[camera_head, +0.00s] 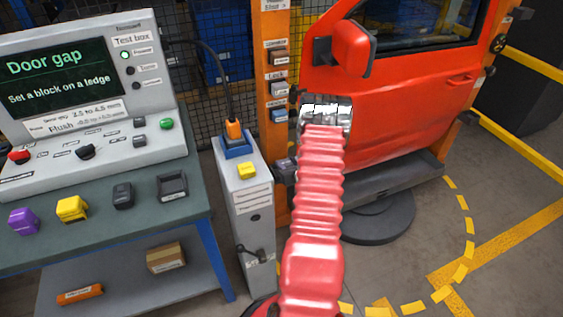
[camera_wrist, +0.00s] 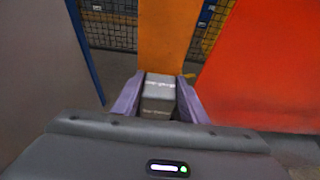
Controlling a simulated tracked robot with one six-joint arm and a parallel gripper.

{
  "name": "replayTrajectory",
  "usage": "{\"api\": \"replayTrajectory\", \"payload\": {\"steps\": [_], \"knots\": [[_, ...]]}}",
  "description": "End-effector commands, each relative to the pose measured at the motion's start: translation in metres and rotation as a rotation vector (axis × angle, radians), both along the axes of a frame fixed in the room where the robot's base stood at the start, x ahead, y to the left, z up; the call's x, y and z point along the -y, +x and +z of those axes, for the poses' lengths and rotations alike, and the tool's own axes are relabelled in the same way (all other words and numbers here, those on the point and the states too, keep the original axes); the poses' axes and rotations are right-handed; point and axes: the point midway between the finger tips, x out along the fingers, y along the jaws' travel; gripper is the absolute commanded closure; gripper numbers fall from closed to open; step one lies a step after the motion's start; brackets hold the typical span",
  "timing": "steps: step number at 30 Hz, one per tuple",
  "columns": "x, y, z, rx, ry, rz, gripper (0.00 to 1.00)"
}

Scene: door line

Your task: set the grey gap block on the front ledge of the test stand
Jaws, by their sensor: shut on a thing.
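My gripper (camera_wrist: 158,82) is shut on the grey gap block (camera_wrist: 158,97), which sits between its two purple-grey fingers in the wrist view. White markings show on the block. The orange post of the test stand (camera_wrist: 166,35) rises beyond the block. In the head view my red ribbed arm reaches forward to a silver end in front of the red door, and the fingers and held block cannot be made out there. A small dark grey part (camera_head: 284,169) shows low beside the orange post; I cannot tell whether it is the front ledge.
The red door (camera_head: 410,110) with its mirror (camera_head: 353,48) is right of the post. A grey pedestal (camera_head: 245,205) with a yellow block stands left of it. The bench (camera_head: 160,225) at left carries purple, yellow and dark blocks and a test box (camera_head: 95,100).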

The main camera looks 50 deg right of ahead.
Motion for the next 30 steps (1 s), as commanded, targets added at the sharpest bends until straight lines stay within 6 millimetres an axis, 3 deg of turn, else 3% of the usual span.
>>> {"api": "replayTrajectory", "payload": {"steps": [4,9,23,30], "knots": [[0.014,0.025,0.001,0.001,-0.002,0.002,0.89],[0.023,0.037,0.001,0.0,-0.002,-0.001,0.89],[0.027,0.046,0.001,0.001,-0.002,0.0,0.89],[0.028,0.045,-0.029,0.0,-0.001,-0.002,0.89]]}}
